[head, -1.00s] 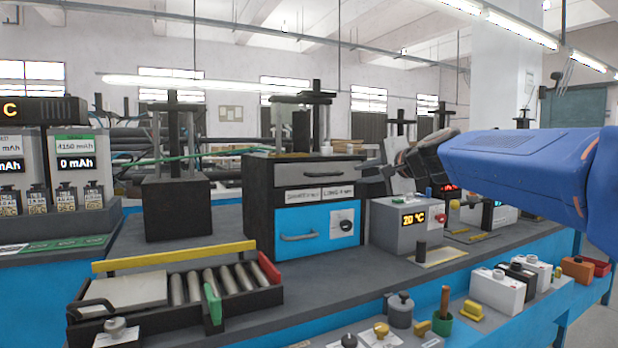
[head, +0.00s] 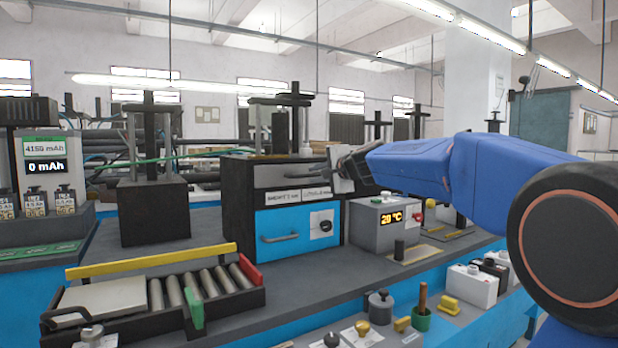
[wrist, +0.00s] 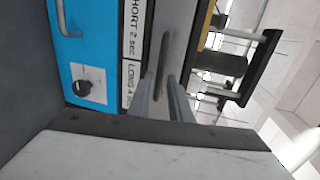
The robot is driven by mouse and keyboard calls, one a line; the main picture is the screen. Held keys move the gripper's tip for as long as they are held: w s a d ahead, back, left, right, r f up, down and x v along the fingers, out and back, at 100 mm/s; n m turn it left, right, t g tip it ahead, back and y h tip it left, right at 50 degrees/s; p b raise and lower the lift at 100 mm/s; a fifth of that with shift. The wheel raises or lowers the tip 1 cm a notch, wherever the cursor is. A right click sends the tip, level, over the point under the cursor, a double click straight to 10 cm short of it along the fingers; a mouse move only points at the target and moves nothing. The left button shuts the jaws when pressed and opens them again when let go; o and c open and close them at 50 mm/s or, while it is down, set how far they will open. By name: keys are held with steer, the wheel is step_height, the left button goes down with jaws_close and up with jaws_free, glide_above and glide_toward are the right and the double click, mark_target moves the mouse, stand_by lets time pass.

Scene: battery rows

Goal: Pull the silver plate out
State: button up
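The silver plate (head: 275,178) is the light grey upper front of a dark box with a blue drawer below it. In the wrist view the plate (wrist: 180,22) carries a slim grey handle. My gripper (head: 331,163) is at the right end of the plate in the head view. In the wrist view its two fingers (wrist: 164,86) show apart, with tips close to the near end of the handle. I cannot tell whether they touch it. The plate's right part is hidden behind the gripper in the head view.
The blue drawer (head: 285,233) has its own handle and a dial. A grey temperature box (head: 372,240) stands right of it, below my arm. A tray of rollers (head: 150,330) lies in front. Loose weights and white cases line the front shelf.

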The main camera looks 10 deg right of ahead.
mark_target(310, 175)
steer(key=shift+x, duration=2.35)
steer(key=shift+c, duration=0.3)
jaws_close()
